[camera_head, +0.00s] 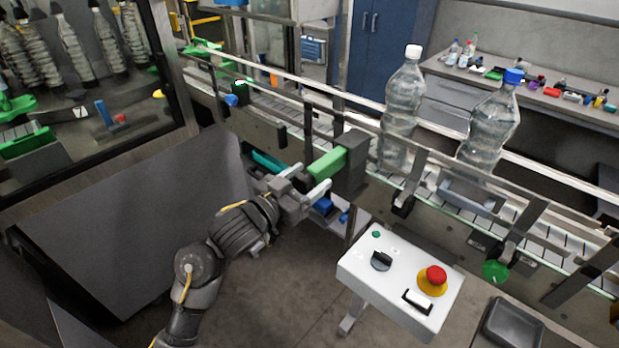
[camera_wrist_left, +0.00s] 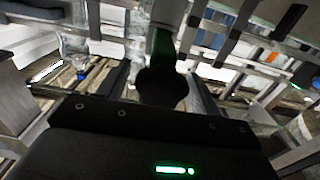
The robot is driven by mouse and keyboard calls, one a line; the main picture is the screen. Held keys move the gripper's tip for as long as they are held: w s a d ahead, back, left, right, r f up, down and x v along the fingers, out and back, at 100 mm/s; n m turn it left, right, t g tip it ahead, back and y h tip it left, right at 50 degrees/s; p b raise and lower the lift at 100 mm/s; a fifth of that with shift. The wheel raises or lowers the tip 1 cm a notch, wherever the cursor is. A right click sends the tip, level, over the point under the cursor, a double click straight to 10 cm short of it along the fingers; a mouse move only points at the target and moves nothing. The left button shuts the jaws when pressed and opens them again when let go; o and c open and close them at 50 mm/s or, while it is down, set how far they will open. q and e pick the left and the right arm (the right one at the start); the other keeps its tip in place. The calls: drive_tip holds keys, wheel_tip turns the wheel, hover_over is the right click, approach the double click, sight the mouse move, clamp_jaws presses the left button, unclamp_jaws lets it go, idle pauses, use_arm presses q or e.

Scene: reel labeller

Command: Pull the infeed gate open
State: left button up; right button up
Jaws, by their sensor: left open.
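A light-green bar (camera_head: 327,164) juts out from a dark grey block (camera_head: 352,160) at the near side of the conveyor; I take it to be the infeed gate's handle, but cannot be sure. My left gripper (camera_head: 311,181) is open, just below and left of the bar. No hold on the bar shows, and I cannot tell whether a finger touches it. In the left wrist view, a dark green upright piece (camera_wrist_left: 160,46) stands in the middle above a black round shape, whose identity is unclear. My right gripper is out of view.
Two clear bottles, one white-capped (camera_head: 404,90) and one blue-capped (camera_head: 490,120), stand on the conveyor behind rails. A white control box (camera_head: 398,280) with a red emergency button (camera_head: 432,280) stands close at the right. A grey panelled machine (camera_head: 130,220) is at the left.

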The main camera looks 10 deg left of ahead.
use_arm(q)
drive_tip(key=b+v, duration=0.1)
drive_tip(key=v, duration=0.9)
drive_tip(key=shift+a, duration=0.1)
